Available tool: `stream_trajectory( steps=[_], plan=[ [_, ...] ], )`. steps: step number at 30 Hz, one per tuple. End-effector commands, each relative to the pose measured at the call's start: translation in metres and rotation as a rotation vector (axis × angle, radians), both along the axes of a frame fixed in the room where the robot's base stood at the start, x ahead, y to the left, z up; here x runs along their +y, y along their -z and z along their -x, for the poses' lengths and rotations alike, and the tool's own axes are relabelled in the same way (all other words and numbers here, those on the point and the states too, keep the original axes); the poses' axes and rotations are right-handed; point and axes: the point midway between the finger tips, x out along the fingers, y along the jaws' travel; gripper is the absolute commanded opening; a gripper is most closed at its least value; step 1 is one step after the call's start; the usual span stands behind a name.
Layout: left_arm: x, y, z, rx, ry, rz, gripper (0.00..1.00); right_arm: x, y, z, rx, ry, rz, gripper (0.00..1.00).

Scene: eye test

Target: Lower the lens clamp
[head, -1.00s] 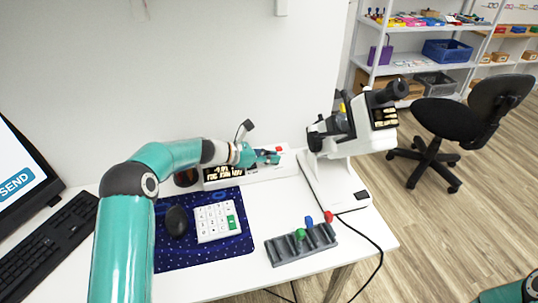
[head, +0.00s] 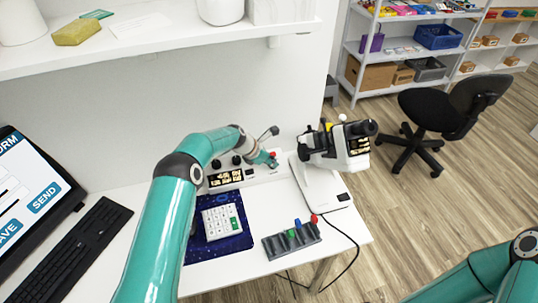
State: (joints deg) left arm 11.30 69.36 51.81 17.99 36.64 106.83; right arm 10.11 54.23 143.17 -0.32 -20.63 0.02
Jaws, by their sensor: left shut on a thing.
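A white and black lens instrument (head: 338,146) with a dark eyepiece stands at the right of the white table. I cannot make out its lens clamp clearly; a small yellow part shows on its top. My left gripper (head: 271,162) is at the right end of a low white box (head: 232,177), just left of the instrument. It is shut on a small red part (head: 271,154), which it mostly hides. My right arm shows at the bottom right, but its gripper is out of view.
A grey rack (head: 291,241) with red, blue and green pieces sits at the table's front right. A white keypad (head: 221,221) lies on a blue mat (head: 205,250). A keyboard (head: 75,250) and screen (head: 30,190) are at left. A black chair (head: 440,115) stands beyond the table.

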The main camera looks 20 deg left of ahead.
Motion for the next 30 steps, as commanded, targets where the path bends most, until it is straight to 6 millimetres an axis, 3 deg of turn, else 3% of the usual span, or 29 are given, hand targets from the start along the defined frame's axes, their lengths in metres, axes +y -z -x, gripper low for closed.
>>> stream_trajectory(
  steps=[6, 19, 20, 23, 30],
  plan=[
    [-0.0035, -0.0032, -0.003, 0.023, 0.001, -0.041, 0.0, 0.0, -0.0098, 0.0001, 0.0, 0.0, 0.0, 0.59],
    [-0.0034, -0.002, -0.003, 0.028, -0.001, -0.048, 0.0, 0.0001, -0.0099, 0.0, 0.0, 0.0, 0.0, 0.59],
    [-0.0034, -0.0021, -0.003, 0.027, -0.001, -0.048, 0.19, 0.0, -0.01, 0.0, 0.0, 0.0, 0.0, 0.59],
    [-0.0029, -0.0017, -0.0028, 0.029, -0.002, -0.048, 0.36, 0.0, -0.01, 0.0, 0.0, 0.0, 0.0, 0.59],
    [-0.002, -0.0006, -0.002, 0.031, -0.001, -0.049, 0.39, 0.0001, -0.0099, 0.0, 0.0, 0.0, 0.0, 0.59]
  ],
)
